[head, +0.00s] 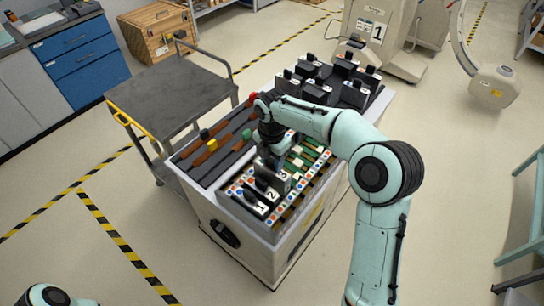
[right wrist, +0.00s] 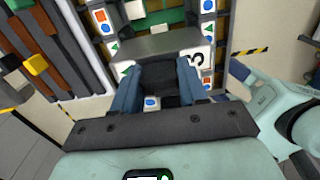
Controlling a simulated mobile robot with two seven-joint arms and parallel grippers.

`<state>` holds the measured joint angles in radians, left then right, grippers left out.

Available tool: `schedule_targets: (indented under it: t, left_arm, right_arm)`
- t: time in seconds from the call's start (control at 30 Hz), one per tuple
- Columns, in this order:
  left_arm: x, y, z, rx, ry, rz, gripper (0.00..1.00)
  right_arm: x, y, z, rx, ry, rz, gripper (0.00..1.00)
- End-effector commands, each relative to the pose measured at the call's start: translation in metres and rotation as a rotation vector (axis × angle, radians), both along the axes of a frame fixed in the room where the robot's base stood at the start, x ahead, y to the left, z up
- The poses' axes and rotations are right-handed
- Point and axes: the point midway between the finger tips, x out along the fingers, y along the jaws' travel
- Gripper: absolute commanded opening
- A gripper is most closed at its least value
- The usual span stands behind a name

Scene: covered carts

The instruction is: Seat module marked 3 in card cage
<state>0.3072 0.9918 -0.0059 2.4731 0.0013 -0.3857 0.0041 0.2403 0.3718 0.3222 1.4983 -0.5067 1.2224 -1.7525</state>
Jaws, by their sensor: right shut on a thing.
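The module marked 3 (head: 284,177) is a grey block with a black handle and a white label. My right gripper (head: 268,160) is over it, its wrist partly covering it. In the right wrist view, the blue fingers of my right gripper (right wrist: 158,88) are shut on the black handle, and the label of module 3 (right wrist: 196,62) shows at the right. The card cage (head: 318,172) has coloured markings and green boards. Modules 1 (head: 261,208) and 2 (head: 271,194) stand at its near end. I cannot tell how deep module 3 sits. My left gripper is out of view.
Several dark modules (head: 318,92) stand at the cart's far end. Left of the cage is a bay with brown strips and coloured knobs (head: 211,143). A grey trolley (head: 175,95) stands to the left.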

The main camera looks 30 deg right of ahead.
Motion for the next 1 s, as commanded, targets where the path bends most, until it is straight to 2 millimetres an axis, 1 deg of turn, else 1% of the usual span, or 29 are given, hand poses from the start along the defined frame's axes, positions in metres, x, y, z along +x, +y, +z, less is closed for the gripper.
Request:
schedule_targets:
  t: [0.1, 0.5, 0.7, 1.0]
  left_arm:
    - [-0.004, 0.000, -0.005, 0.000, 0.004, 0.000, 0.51]
    - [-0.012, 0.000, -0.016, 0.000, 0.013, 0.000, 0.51]
    - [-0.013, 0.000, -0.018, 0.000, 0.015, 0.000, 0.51]
    - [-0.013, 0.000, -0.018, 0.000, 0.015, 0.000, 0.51]
  right_arm:
    - [0.000, 0.000, -0.009, 0.000, 0.000, 0.001, 0.00]
    - [0.000, 0.000, -0.034, 0.000, -0.001, 0.001, 0.00]
    - [0.000, 0.000, -0.040, 0.000, -0.001, 0.000, 0.00]
    - [0.000, 0.000, -0.041, 0.000, -0.002, 0.000, 0.00]
